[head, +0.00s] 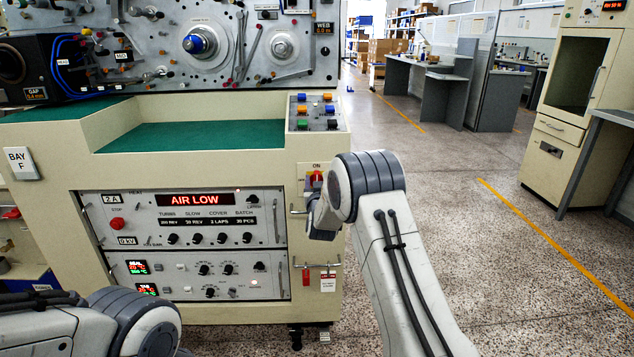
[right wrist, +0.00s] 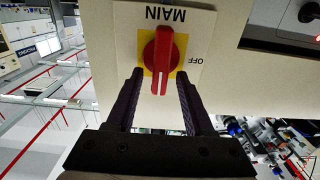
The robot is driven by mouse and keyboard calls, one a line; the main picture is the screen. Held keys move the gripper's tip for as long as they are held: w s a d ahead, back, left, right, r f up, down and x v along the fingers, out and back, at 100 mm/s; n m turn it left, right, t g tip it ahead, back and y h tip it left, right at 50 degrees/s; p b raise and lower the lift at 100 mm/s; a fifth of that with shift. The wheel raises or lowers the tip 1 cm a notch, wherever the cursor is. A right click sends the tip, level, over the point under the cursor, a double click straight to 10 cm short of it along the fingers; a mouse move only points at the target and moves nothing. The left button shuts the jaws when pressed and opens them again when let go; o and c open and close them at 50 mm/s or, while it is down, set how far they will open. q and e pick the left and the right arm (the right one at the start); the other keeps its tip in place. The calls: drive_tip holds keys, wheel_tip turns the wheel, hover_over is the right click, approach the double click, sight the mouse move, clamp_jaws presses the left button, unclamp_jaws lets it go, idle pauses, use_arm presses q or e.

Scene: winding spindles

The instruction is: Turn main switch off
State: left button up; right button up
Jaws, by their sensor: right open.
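The main switch is a red rotary knob (right wrist: 163,62) on a yellow square, on a white plate (right wrist: 128,20) marked MAIN and OFF. The right wrist view shows the plate upside down. The knob's handle stands upright there, with its white line away from OFF. In the head view the red knob (head: 317,178) shows just under the word ON, partly covered by my right wrist. My right gripper (right wrist: 160,76) is open, its fingertips on either side of the handle with gaps; contact cannot be told. My left arm shows at lower left, its gripper out of view.
The beige machine's panel (head: 190,200) reads AIR LOW. A button box (head: 318,112) sits above the switch, and a bar with red and white tags (head: 328,281) hangs below. Floor to the right is open, with a cabinet (head: 570,120) beyond.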

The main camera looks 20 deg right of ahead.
clamp_jaws()
drive_tip(key=n, duration=0.3)
drive_tip(key=a+n, duration=0.1)
drive_tip(key=n, duration=0.5)
drive_tip(key=shift+w+a+f, duration=0.2)
drive_tip(key=shift+f, duration=0.05)
drive_tip(key=n, duration=0.3)
drive_tip(key=n+p, duration=0.1)
drive_tip(key=shift+a+f+n, duration=0.25)
drive_tip(key=shift+f+n, duration=0.05)
drive_tip(key=shift+w+f+n+p, duration=0.1)
drive_tip(key=shift+f+n+p, duration=0.1)
drive_tip(key=shift+n, duration=0.9)
drive_tip(key=shift+f+n+p, duration=0.2)
drive_tip(key=shift+n, duration=0.9)
drive_tip(key=shift+a, duration=0.1)
